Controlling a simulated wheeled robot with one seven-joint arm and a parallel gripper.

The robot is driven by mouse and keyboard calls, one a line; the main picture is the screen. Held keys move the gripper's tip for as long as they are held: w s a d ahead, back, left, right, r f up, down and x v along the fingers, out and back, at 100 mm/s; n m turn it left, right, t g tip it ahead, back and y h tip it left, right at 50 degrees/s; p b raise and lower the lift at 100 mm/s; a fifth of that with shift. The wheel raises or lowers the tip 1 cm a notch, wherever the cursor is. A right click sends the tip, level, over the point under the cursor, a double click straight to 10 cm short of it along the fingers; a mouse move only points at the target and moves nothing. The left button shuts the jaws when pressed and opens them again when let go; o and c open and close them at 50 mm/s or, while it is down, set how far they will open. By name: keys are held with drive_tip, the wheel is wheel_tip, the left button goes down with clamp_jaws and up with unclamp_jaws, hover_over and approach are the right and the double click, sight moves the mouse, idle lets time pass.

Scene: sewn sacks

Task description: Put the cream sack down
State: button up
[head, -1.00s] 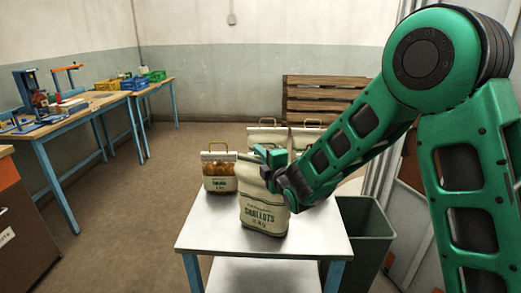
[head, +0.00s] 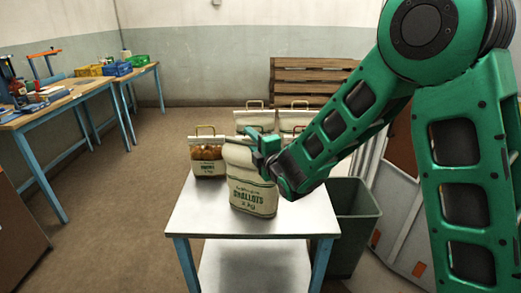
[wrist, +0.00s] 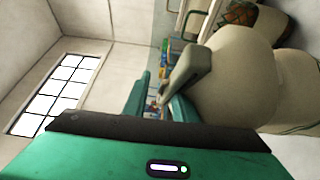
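The cream sack (head: 252,190), with green SHALLOTS lettering, stands nearly upright on the near part of the pale table (head: 190,220). My gripper (head: 262,150) is at the sack's upper right side, and my arm comes in from the right. In the wrist view, the sack's pale bulging side (wrist: 240,85) fills the right. A narrow grey-beige flap reaches toward my teal fingers (wrist: 160,105). A gap with background shows between the left finger and that flap, so the fingers look apart. Their far contact with the sack is partly hidden.
A sack with a window and a handle (head: 207,158) stands close behind left. Two more handled sacks (head: 255,118) stand at the back. A grey bin (head: 350,230) is right of the table, and a workbench (head: 60,110) with blue legs is at left.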

drive_tip(key=v, duration=0.8)
drive_tip(key=shift+s+d, duration=0.2)
drive_tip(key=shift+s, duration=0.1)
drive_tip(key=shift+r, duration=0.1)
drive_tip(key=d+f+m+g+h, duration=0.2)
drive_tip(key=d+m+h, duration=0.7)
drive_tip(key=d, duration=1.2)
drive_tip(key=s+d+f+m+g+h, duration=0.25)
drive_tip(key=s+d+m+g, duration=0.4)
drive_tip(key=d, duration=0.65)
drive_tip(key=s+d+f+m+g, duration=0.1)
drive_tip(key=s+d+m+g, duration=0.2)
drive_tip(key=s, duration=0.4)
drive_tip(key=s+d+f+m+g, duration=0.1)
drive_tip(key=s+d+m, duration=0.2)
drive_tip(key=s+m, duration=0.25)
drive_tip(key=s+a+r+m+g+y, duration=0.1)
drive_tip(key=s+m+g+y, duration=0.3)
drive_tip(key=s, duration=1.4)
drive_tip(key=shift+a+m, duration=0.65)
drive_tip(key=shift+m, duration=0.05)
